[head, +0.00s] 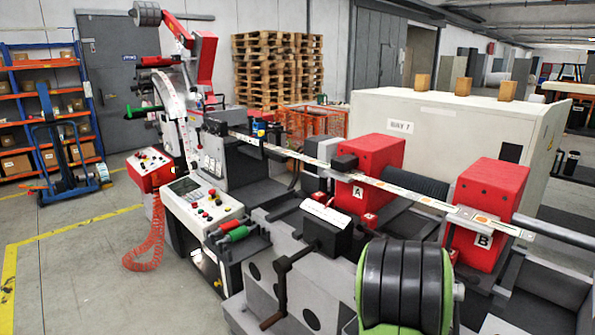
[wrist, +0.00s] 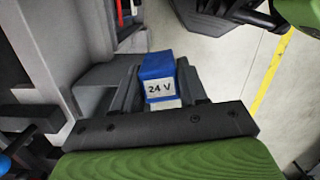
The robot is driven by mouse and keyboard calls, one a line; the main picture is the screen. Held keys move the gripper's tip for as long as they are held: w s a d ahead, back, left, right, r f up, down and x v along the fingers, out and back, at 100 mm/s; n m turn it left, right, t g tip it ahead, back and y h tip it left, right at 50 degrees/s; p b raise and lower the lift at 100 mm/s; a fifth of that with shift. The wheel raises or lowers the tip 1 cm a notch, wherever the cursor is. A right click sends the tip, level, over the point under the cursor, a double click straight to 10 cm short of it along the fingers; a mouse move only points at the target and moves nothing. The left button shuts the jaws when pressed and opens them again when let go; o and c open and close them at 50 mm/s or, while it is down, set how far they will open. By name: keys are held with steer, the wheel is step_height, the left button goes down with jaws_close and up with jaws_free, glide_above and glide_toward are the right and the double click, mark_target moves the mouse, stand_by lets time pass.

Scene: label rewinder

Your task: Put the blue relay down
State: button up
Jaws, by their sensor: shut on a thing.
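The blue relay (wrist: 157,66) shows in the wrist view, a small blue block with a white "24 V" label facing the camera. My gripper (wrist: 158,88) is shut on it, with one dark finger on each side. A pale part of the relay shows below the label, close to the black gripper front. Grey machine surfaces lie beside and behind the relay; I cannot tell whether it touches any of them. I cannot make out the gripper or the relay for certain in the head view, where a black and green part of my arm fills the lower right.
The label rewinder's control panel (head: 202,203) stands left of centre. Red blocks A (head: 368,165) and B (head: 481,210) sit along the strip. Red and green handles (head: 237,234) lie on a dark holder. A grey cabinet (head: 450,135) stands behind. Floor is free at left.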

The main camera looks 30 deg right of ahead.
steer(key=w+a+f+m, duration=0.1)
steer(key=w+a+f, duration=0.2)
steer(key=w+a, duration=0.4)
steer(key=w+a+f+m, duration=0.2)
steer(key=w+a+f, duration=0.2)
steer(key=w+a, duration=0.3)
steer(key=w+a+f+m, duration=0.1)
steer(key=w+a+f, duration=0.3)
steer(key=a, duration=1)
steer(key=shift+w+a+f+y, duration=0.1)
steer(key=shift+w+y, duration=0.05)
steer(key=shift+w, duration=0.65)
steer(key=shift+w+a+f+y, duration=0.1)
steer(key=shift+w+y, duration=0.05)
steer(key=shift+w, duration=0.65)
steer(key=shift+s, duration=0.15)
steer(key=s+f, duration=0.1)
steer(key=f, duration=0.1)
steer(key=s+f, duration=0.2)
steer(key=shift+s+d+f, duration=0.1)
steer(key=shift+s+f, duration=0.05)
steer(key=shift+s, duration=0.1)
